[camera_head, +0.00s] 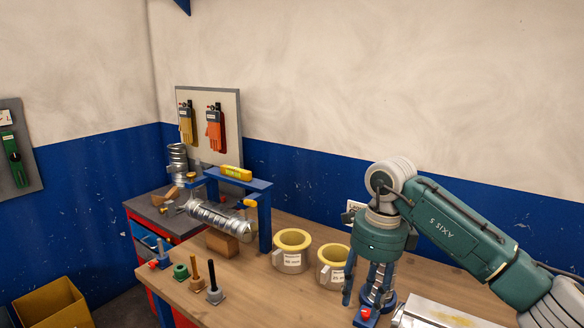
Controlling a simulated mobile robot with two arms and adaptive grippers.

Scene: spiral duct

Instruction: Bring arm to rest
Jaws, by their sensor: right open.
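My right arm comes in from the right and its gripper (370,292) points down over the wooden workbench (262,262). Its blue fingers are open, on either side of or in front of an upright silver ribbed piece (378,274) with a blue base. I cannot tell whether the fingers touch it. A small red-topped blue block (366,316) shows by the fingertips. My left gripper is not in view.
A silver spiral duct (220,216) lies near a blue frame (264,222). Several small posts stand at the bench's left edge. A cardboard box (55,305) is at lower left.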

